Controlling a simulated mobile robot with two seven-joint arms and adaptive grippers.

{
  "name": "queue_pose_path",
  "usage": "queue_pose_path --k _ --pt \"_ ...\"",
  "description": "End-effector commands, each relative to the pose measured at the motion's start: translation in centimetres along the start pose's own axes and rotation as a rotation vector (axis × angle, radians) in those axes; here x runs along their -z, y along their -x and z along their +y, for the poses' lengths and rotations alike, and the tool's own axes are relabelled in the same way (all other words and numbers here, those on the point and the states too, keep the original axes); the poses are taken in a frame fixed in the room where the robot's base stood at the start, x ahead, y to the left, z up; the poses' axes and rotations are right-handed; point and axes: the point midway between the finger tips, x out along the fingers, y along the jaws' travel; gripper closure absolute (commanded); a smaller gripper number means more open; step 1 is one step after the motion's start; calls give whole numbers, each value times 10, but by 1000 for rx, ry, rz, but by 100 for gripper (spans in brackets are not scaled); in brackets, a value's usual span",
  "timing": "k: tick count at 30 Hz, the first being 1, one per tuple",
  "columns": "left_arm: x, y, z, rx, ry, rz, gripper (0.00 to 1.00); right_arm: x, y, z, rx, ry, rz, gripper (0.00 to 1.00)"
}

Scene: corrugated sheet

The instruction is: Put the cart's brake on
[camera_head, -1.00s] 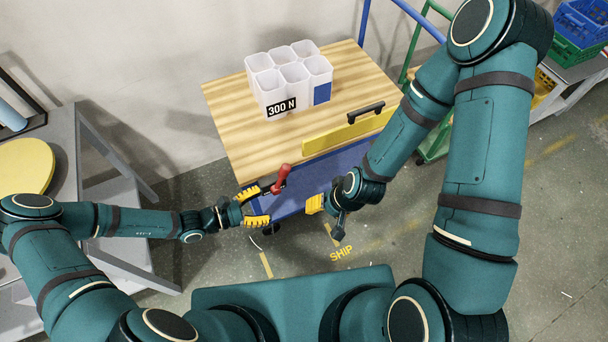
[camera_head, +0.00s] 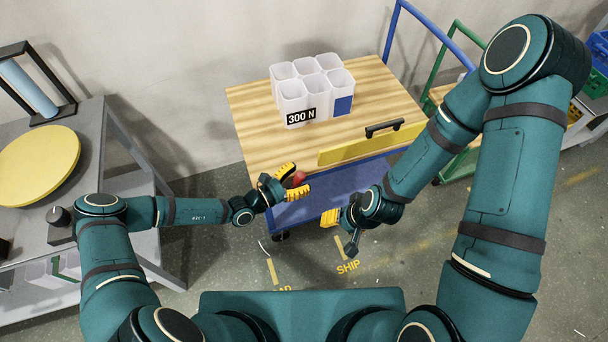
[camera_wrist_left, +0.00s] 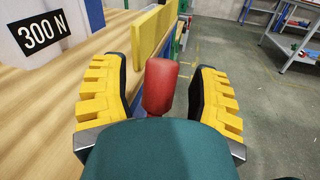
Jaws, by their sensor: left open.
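The cart (camera_head: 250,132) has a wooden top and a blue body. Its red brake handle (camera_head: 298,178) is at the near left corner. My left gripper (camera_head: 300,180) is open, with its yellow fingers on either side of the red handle. In the left wrist view the handle (camera_wrist_left: 160,86) stands between the two fingers (camera_wrist_left: 162,92), with gaps visible on both sides. The handle's lower end is hidden behind the gripper body. My right gripper (camera_head: 331,217) hangs in front of the cart's blue side, its fingers partly hidden by its wrist.
White bins (camera_head: 314,88) labelled 300 N stand on the cart top. A grey table (camera_head: 92,150) with a yellow disc (camera_head: 38,165) is at left. A green cart (camera_head: 460,165) stands right.

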Motion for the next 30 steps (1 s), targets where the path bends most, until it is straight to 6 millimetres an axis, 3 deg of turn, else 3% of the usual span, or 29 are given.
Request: queue_pose_path --k 6,16,21,30 --pt "0 -18 0 1 -1 0 39 -1 -1 0 0 0 -2 43" --pt "0 -20 0 1 0 1 37 -1 -1 0 0 0 -2 43" --pt "0 -20 0 1 0 1 97 -1 -1 0 0 0 -1 43" --pt "1 -19 -2 3 0 3 100 -1 -1 0 0 0 -1 43"
